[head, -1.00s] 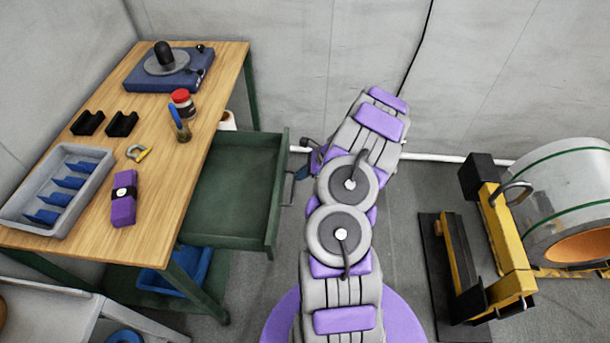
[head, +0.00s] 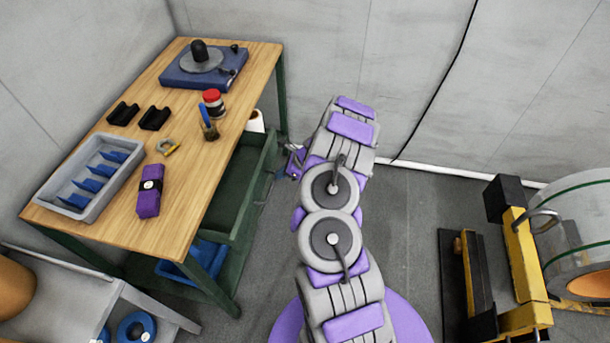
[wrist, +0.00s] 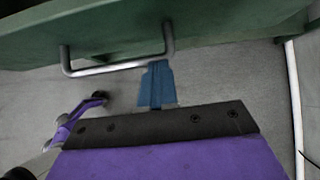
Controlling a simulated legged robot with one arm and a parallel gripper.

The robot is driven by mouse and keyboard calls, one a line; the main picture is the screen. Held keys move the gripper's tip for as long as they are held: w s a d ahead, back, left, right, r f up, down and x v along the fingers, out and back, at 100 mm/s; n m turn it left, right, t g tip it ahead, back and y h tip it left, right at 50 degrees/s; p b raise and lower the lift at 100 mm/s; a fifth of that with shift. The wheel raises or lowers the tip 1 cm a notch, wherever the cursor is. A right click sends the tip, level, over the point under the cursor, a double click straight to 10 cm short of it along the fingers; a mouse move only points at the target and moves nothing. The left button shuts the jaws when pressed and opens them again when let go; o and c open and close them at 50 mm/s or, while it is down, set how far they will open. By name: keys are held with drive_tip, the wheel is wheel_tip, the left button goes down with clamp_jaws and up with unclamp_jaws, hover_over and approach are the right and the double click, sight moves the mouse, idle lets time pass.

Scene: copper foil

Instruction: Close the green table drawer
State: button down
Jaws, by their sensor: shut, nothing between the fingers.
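In the head view my gripper (head: 284,174) is small and partly hidden by my arm, just right of the drawer.
The wooden table (head: 190,205) carries a grey tray (head: 75,210), a purple item (head: 148,204), a red-lidded jar (head: 213,106) and a blue device (head: 185,80). A blue bin (head: 205,258) sits below. Yellow equipment (head: 520,260) stands at the right. Floor between is clear.

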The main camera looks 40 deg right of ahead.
drive_tip(key=w+a+p, duration=0.1)
drive_tip(key=w+a, duration=0.7)
drive_tip(key=shift+w+a, duration=0.25)
drive_tip(key=shift+w, duration=0.1)
drive_tip(key=shift+w+a, duration=0.15)
drive_tip(key=shift+w, duration=0.25)
drive_tip(key=shift+d, duration=0.2)
drive_tip(key=shift+a, duration=0.25)
